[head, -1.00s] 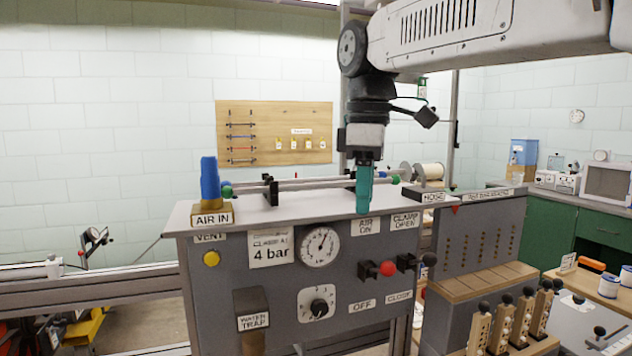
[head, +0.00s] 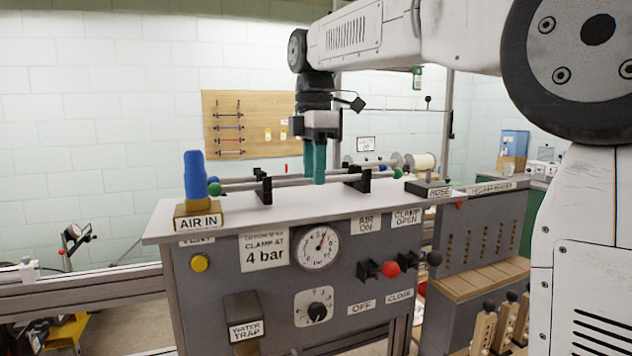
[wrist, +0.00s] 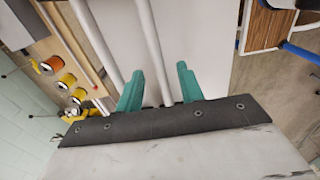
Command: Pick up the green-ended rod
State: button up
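The green-ended rod (head: 285,184) lies level across two black holders (head: 263,187) on top of the grey cabinet. Its green balls show at the left (head: 214,189) and right (head: 397,173). My gripper (head: 314,172) is over the rod's middle, fingers pointing down, open. In the wrist view a pale rod (wrist: 148,45) runs between the teal fingertips (wrist: 158,80), with a gap on both sides. A second pale rod (wrist: 95,40) runs parallel, outside the left finger. The wrist view does not show rod-end colours.
The cabinet top (head: 300,206) is clear in front of the rod. A blue AIR IN fitting (head: 195,178) stands at its left, a HOSE block (head: 432,190) at its right. Behind are spools (head: 420,162) and a wall board (head: 209,130).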

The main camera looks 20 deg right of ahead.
jog(key=shift+f, duration=0.45)
jog(key=shift+c, duration=0.4)
grip_shut()
jog(key=shift+r, duration=0.1)
